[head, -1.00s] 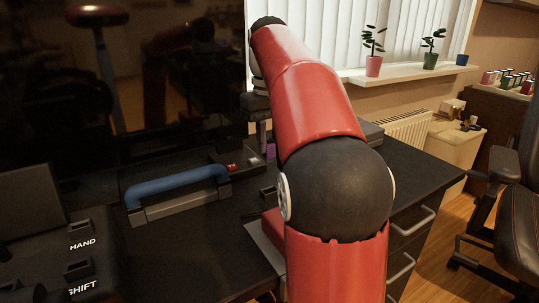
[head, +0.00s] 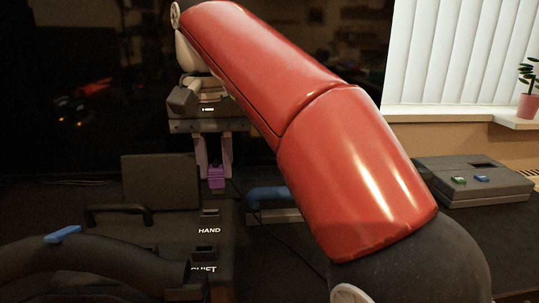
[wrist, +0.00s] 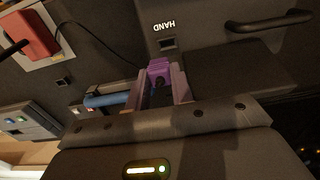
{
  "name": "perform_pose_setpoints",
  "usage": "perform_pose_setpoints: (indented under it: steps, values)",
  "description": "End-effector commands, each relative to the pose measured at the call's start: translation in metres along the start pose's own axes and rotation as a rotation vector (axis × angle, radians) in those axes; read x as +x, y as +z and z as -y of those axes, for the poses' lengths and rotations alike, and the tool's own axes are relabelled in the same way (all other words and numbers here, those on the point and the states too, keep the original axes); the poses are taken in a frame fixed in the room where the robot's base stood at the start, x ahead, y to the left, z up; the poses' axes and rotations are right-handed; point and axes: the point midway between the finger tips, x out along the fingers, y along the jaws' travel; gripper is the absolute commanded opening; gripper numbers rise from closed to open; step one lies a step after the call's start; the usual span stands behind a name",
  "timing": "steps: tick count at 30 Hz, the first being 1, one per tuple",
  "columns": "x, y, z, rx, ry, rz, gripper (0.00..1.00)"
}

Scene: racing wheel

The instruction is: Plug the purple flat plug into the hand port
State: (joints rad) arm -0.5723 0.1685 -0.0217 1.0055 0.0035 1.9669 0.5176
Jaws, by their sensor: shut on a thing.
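My gripper (head: 215,168) is shut on the purple flat plug (head: 216,182), which hangs between its two purple-tinted fingers. In the wrist view the plug (wrist: 159,66) sits at the fingertips (wrist: 160,80) and points toward the hand port (wrist: 167,44). In the head view the hand port (head: 209,213) is a dark slot behind the HAND label, a little below the plug. A visible gap separates plug and port in both views. The exact height and alignment cannot be told.
The SHIFT port (head: 205,248) lies in front of the hand port. A steering wheel (head: 100,262) is at the left. A blue-handled tool or bar (head: 268,196) lies behind right. A thin black cable crosses the table. A grey box with buttons (head: 472,182) stands at the right.

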Motion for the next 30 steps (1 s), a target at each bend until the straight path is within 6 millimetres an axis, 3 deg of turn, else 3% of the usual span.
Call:
perform_pose_setpoints:
  steps: [6, 16, 30]
  values:
    - [-0.001, 0.012, 0.016, 0.001, 0.000, 0.000, 0.01]
    - [0.015, 0.013, 0.015, 0.002, 0.000, 0.000, 0.01]
    - [0.015, 0.013, 0.015, 0.001, 0.000, 0.000, 0.01]
